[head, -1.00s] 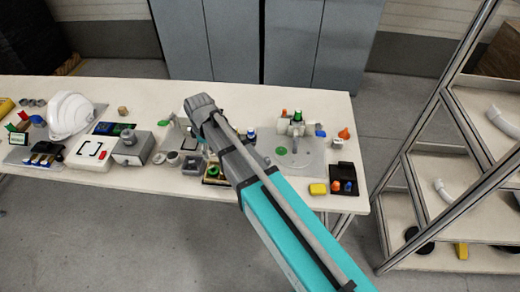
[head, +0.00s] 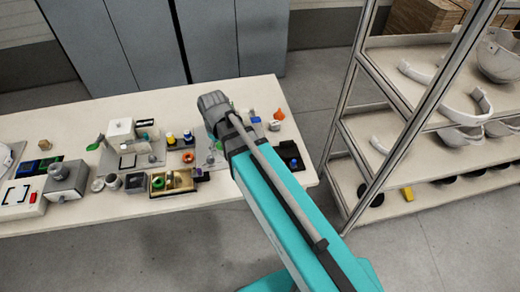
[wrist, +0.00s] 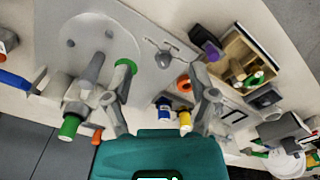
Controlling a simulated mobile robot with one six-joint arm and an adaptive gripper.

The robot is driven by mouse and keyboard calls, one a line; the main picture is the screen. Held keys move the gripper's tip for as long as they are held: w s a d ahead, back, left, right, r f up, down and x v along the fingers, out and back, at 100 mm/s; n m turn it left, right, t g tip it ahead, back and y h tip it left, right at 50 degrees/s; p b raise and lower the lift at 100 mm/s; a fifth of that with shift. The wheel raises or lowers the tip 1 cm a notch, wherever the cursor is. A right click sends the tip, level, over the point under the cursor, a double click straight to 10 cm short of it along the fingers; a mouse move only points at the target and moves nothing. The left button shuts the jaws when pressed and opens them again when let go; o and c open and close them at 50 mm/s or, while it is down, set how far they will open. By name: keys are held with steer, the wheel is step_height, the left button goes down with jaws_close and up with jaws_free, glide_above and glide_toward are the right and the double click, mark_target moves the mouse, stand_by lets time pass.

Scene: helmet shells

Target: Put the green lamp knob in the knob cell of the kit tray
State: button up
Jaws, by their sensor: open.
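In the wrist view my gripper (wrist: 161,88) is open, with nothing between its fingers. A round green piece (wrist: 125,68), which looks like the lamp knob, shows at the left fingertip over the grey plate (wrist: 78,30). The finger hides part of it, and I cannot tell whether they touch. A green sliver beside my arm in the head view (head: 219,146) may be the same piece. The wooden-sided kit tray (wrist: 277,72) is at upper right, holding green and tan pieces; it also shows in the head view (head: 187,186). Its knob cell is unclear.
A grey fixture with a green-capped cylinder (wrist: 70,127) stands left of my gripper. Blue and yellow cylinders (wrist: 185,121) are near the right finger. A black holder (head: 289,157) is right of my arm. A shelf rack (head: 400,130) stands beyond the table's right end.

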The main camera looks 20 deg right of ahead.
steer(key=s+d+m, duration=0.5)
steer(key=d+m, duration=0.1)
steer(key=d, duration=0.6)
steer(key=shift+d, duration=0.2)
stand_by(0.6)
